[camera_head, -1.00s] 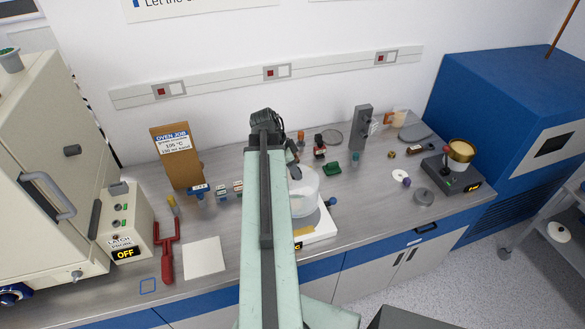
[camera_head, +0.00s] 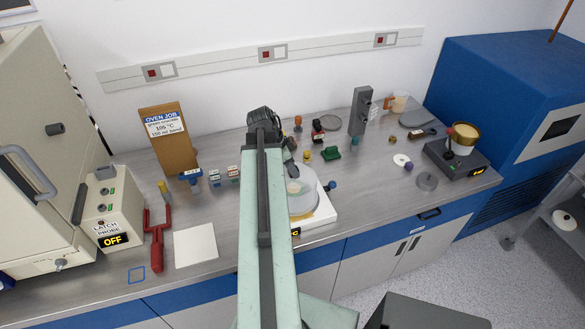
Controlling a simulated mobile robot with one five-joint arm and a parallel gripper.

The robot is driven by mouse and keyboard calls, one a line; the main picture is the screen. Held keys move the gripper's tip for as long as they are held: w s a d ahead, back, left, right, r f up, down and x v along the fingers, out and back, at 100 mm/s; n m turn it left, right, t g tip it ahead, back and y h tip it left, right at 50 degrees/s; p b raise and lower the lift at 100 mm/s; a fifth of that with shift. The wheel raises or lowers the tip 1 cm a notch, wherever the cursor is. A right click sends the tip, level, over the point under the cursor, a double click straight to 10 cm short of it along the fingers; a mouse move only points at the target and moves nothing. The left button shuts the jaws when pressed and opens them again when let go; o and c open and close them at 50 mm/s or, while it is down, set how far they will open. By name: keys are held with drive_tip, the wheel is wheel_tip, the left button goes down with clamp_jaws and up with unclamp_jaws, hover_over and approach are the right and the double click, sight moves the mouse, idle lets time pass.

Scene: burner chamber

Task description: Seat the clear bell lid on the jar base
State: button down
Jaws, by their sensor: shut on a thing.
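The clear bell lid (camera_head: 305,196) is a translucent dome just right of my forearm, partly hidden by it. My gripper (camera_head: 293,168) is mostly hidden behind my arm; its dark end shows at the top of the lid, and it is shut on the lid. Under the lid is a white slab (camera_head: 326,217) with a tan round part (camera_head: 322,211) showing at the lid's lower right, which looks like the jar base. I cannot tell whether the lid's rim touches the base or hangs slightly above it.
A blue knob (camera_head: 331,185) stands close right of the lid. Behind are a small yellow piece (camera_head: 307,156), a green block (camera_head: 331,153) and a grey stand (camera_head: 360,111). A white sheet (camera_head: 195,246) and red-handled tool (camera_head: 157,243) lie left. Bench right of the slab is fairly clear.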

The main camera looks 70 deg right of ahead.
drive_tip(key=shift+f, duration=0.15)
idle(0.5)
drive_tip(key=shift+f+b, duration=0.3)
drive_tip(key=shift+b, duration=0.15)
drive_tip(key=shift+f, duration=0.2)
drive_tip(key=c, duration=0.9)
unclamp_jaws()
drive_tip(key=shift+r, duration=0.1)
drive_tip(key=p+v, duration=0.7)
drive_tip(key=shift+r, duration=0.4)
drive_tip(key=shift+f, duration=0.15)
drive_tip(key=shift+w, duration=0.1)
